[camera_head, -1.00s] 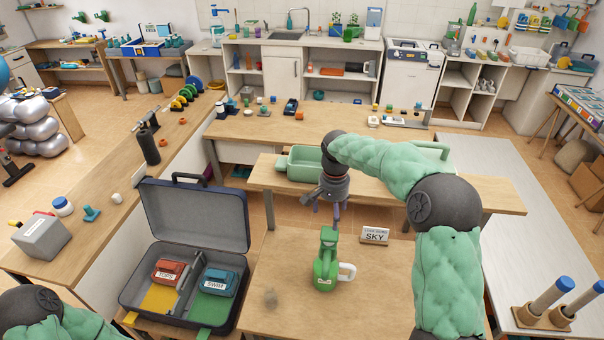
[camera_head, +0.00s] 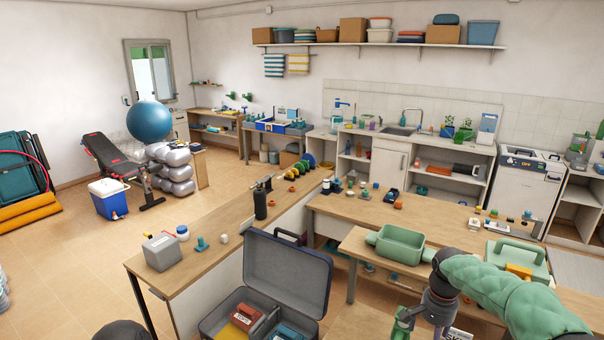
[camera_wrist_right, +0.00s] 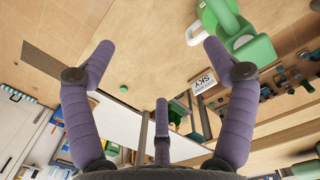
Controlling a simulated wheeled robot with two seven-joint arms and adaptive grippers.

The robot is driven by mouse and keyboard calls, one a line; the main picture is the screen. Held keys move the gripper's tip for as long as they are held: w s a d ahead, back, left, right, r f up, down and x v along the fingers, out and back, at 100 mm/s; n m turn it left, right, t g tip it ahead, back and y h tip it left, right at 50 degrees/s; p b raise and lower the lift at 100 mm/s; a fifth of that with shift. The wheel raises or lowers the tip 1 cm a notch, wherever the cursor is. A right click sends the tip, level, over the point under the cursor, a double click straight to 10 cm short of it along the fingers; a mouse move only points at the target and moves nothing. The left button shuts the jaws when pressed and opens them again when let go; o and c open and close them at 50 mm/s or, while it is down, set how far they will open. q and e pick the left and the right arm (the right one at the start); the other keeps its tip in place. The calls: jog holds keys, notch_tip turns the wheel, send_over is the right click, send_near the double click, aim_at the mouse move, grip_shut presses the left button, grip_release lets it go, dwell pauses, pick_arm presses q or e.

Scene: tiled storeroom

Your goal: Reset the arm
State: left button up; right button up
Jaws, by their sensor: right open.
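My right gripper (camera_head: 438,312) hangs near the lower edge of the head view, its green-padded arm coming in from the right. In the right wrist view my right gripper (camera_wrist_right: 158,58) has its purple fingers spread wide, with nothing between them. A green object with a white handle (camera_wrist_right: 237,32) stands beside the right-hand finger, apart from it. Its green top (camera_head: 403,322) shows beside the gripper in the head view. A white SKY sign (camera_wrist_right: 203,82) is close by. My left gripper is out of view.
An open grey case (camera_head: 287,270) holds a red box (camera_head: 245,317) and a blue box (camera_head: 287,333). A green tray (camera_head: 400,244) and a green lidded container (camera_head: 517,258) stand on the bench behind my right gripper.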

jog(key=s+a+f+n+y+b, duration=0.1)
jog(key=s+a+f+n+b, duration=0.15)
jog(key=a+f, duration=0.7)
jog(key=s+a+f+n+y+b, duration=0.2)
jog(key=s+a+f, duration=0.1)
jog(key=f, duration=1.3)
pick_arm(q)
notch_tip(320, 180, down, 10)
jog(key=b, duration=0.5)
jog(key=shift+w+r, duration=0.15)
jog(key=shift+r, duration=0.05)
pick_arm(e)
jog(key=s+a+f+n, duration=0.1)
jog(key=s+a+f, duration=0.4)
jog(key=s+f, duration=0.3)
jog(key=s+a+f+n, duration=0.1)
jog(key=s+a+f, duration=0.4)
jog(key=s+f, duration=0.3)
jog(key=s, duration=0.3)
jog(key=shift+s+a+f+t+y, duration=0.2)
jog(key=shift+a+t+y, duration=0.05)
jog(key=shift+t+y, duration=0.15)
